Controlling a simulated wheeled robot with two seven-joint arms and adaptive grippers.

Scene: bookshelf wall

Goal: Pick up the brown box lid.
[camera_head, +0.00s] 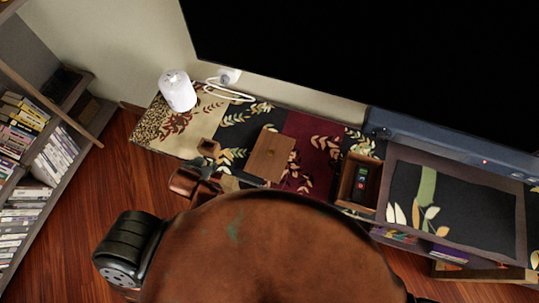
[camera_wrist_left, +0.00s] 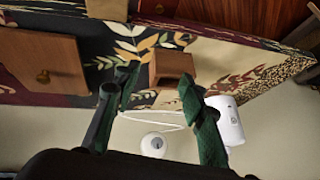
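The brown wooden box lid (camera_head: 271,157) lies flat on the patterned cloth, with a small round knob on top. In the left wrist view the lid (camera_wrist_left: 36,58) is at the left edge, outside the fingers. My left gripper (camera_head: 226,173) is just left of and in front of the lid in the head view. Its two dark green fingers (camera_wrist_left: 155,92) are spread with nothing held between them. The lid and the gripper look apart, though the exact gap is hard to tell. My right gripper is not in view.
A small brown wooden holder (camera_head: 208,147) stands left of the lid. An open brown box (camera_head: 344,186) with dark remotes is to the right. A white cylinder (camera_head: 178,91) and cable are at the back left. A large dark screen (camera_head: 380,55) overhangs behind; bookshelves stand far left.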

